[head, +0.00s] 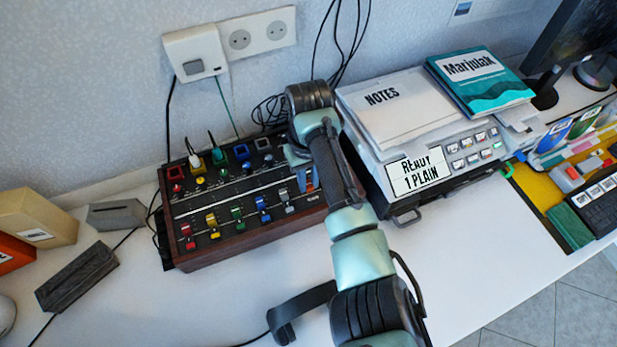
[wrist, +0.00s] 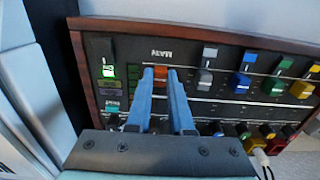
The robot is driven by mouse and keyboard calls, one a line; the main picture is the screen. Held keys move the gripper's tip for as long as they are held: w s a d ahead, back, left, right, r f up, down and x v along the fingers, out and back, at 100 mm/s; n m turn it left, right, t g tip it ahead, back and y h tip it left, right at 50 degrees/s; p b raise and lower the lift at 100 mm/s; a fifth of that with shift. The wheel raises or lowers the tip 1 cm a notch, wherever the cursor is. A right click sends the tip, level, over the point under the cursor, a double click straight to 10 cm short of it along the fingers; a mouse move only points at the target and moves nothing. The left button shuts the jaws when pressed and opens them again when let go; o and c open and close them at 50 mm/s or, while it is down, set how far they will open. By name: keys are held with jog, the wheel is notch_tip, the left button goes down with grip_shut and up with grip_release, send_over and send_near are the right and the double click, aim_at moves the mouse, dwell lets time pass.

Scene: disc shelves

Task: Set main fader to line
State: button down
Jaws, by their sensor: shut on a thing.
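The mixer (head: 245,238) is a black panel in a dark red wooden case, and it also shows in the wrist view (wrist: 118,47). Under the upside-down "MAIN" lettering, the orange main fader cap (wrist: 160,73) shows between my gripper's fingertips (wrist: 160,77). My gripper's blue fingers are closed on its sides. In the head view my gripper (head: 303,173) is at the mixer's right end, with a bit of orange beside it. A pale line (wrist: 235,101) crosses the panel by the other faders; near the main fader my fingers hide the panel.
Grey (wrist: 206,78), blue (wrist: 243,83) and other coloured faders stand beside the main fader. A printer (head: 418,172) stands close to my arm. White table (head: 270,285) is bare in front of the mixer.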

dwell(0.4)
jog(key=w+b, duration=0.1)
jog(key=w+a+b, duration=0.1)
jog(key=w+b, duration=0.1)
jog(key=shift+f, duration=0.15)
jog(key=shift+w+a+r, duration=0.2)
jog(key=shift+w+a, duration=0.05)
jog(key=shift+w, duration=0.15)
jog(key=c, duration=0.8)
grip_release()
notch_tip(320, 180, up, 13)
jog(key=shift+p, duration=0.3)
